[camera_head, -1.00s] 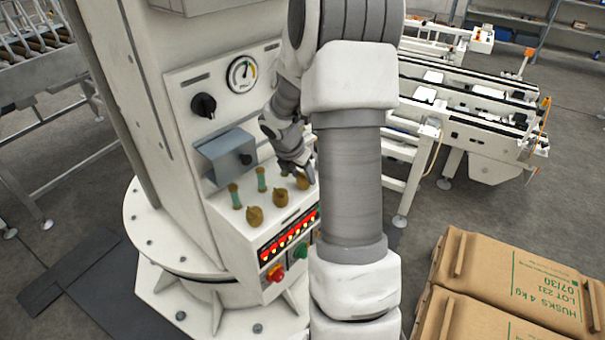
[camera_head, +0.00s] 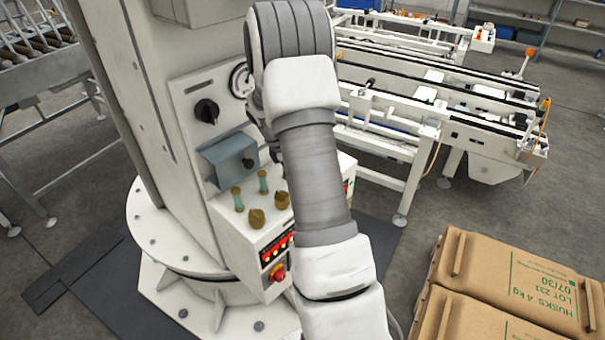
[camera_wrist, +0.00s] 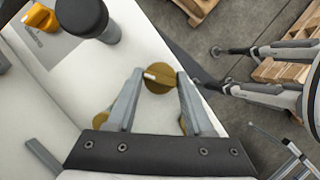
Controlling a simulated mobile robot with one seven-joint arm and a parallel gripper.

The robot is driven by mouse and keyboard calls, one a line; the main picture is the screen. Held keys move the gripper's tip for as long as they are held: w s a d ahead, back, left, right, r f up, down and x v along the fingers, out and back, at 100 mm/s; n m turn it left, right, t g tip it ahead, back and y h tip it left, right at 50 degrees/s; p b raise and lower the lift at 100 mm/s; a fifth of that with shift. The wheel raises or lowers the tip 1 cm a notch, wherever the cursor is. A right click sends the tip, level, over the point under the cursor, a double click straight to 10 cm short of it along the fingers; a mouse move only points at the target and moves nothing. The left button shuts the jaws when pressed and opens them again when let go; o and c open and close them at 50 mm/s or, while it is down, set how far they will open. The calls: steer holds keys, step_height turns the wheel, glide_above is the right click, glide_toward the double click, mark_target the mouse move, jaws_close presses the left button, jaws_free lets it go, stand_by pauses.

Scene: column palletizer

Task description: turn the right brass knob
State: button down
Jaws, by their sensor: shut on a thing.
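In the wrist view, a round brass knob (camera_wrist: 158,80) with a pale mark on its face sits between the fingers of my gripper (camera_wrist: 159,75). The gripper is shut on it. In the head view, my arm hides the gripper and the right end of the knob row. Two other brass knobs, the left one (camera_head: 256,219) and the middle one (camera_head: 281,200), show on the sloped white panel (camera_head: 232,222). Parts of other brass pieces show behind the gripper in the wrist view.
Behind the knobs stand green-stemmed switches (camera_head: 263,184) and a grey box (camera_head: 229,157) with a black knob. A lit red display (camera_head: 272,252) and a red button (camera_head: 277,273) are on the panel front. Brown sacks (camera_head: 520,285) lie at the lower right.

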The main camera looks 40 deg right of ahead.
steer(key=m+y, duration=0.1)
steer(key=m, duration=0.2)
steer(key=m+g+y+p, duration=0.1)
steer(key=m, duration=0.2)
steer(key=shift+w+d+m+g, duration=0.15)
steer(key=shift+m+g, duration=0.15)
steer(key=m+y, duration=0.1)
steer(key=m, duration=0.1)
steer(key=m+y, duration=0.1)
steer(key=m, duration=0.2)
steer(key=shift+d, duration=0.2)
steer(key=m+y, duration=0.1)
steer(key=m, duration=0.2)
steer(key=m+y, duration=0.1)
steer(key=m, duration=0.2)
steer(key=shift+d+m, duration=0.1)
steer(key=shift+m, duration=0.3)
steer(key=m+t+y, duration=0.1)
steer(key=m, duration=0.2)
steer(key=m+t+y, duration=0.1)
steer(key=m, duration=0.1)
steer(key=shift+s+d+m+b, duration=0.1)
steer(key=shift+s+m+b, duration=0.1)
steer(key=shift+m+b, duration=0.2)
steer(key=shift+m, duration=0.3)
steer(key=shift+c, duration=1.5)
jaws_free()
